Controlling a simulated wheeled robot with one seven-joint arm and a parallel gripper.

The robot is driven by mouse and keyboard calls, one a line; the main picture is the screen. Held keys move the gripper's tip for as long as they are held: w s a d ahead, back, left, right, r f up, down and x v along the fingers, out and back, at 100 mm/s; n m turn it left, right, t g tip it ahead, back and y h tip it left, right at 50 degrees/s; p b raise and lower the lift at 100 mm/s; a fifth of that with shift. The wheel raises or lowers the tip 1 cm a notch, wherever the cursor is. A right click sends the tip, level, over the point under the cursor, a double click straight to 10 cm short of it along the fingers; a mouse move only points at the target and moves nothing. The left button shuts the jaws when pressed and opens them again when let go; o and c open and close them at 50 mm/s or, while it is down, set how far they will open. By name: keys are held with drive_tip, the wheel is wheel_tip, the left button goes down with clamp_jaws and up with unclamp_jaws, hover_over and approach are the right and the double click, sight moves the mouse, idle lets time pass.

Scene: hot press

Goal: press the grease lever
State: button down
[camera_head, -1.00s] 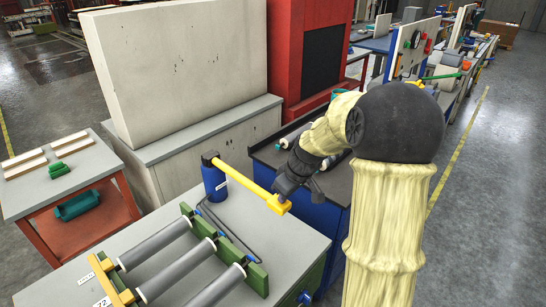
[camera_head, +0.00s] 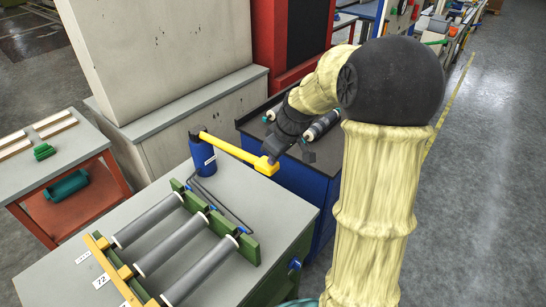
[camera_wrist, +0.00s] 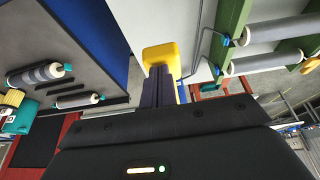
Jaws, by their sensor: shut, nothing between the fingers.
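The yellow grease lever (camera_head: 238,151) reaches out from the top of a blue grease pump (camera_head: 203,158) on the grey bench top. It slopes slightly down to the right and ends in a square yellow block. My gripper (camera_head: 272,158) is at that end block, at its right side in the head view. In the wrist view the shut fingers (camera_wrist: 157,80) point at the yellow end block (camera_wrist: 165,56) and overlap it. The fingers hold nothing. I cannot tell whether they touch the block. Most of the lever is hidden behind my fingers in the wrist view.
Grey rollers (camera_head: 170,243) in a green frame lie on the bench (camera_head: 235,278) in front of the pump. A dark-topped blue cabinet (camera_head: 262,118) stands behind my gripper with rollers on it. A red-framed side table (camera_head: 85,145) stands at left. Floor at right is clear.

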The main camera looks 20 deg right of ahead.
drive_tip(key=s+d+v, duration=0.1)
drive_tip(key=v, duration=0.8)
drive_tip(key=shift+f+b, duration=0.3)
drive_tip(key=shift+b, duration=0.15)
drive_tip(key=s+a+f+m+g+h, duration=0.1)
drive_tip(key=s+a+f+m, duration=0.5)
drive_tip(key=s+f, duration=0.7)
drive_tip(key=shift+s+a+f+h, duration=0.25)
drive_tip(key=shift+s+a+h, duration=0.35)
drive_tip(key=shift+a, duration=0.35)
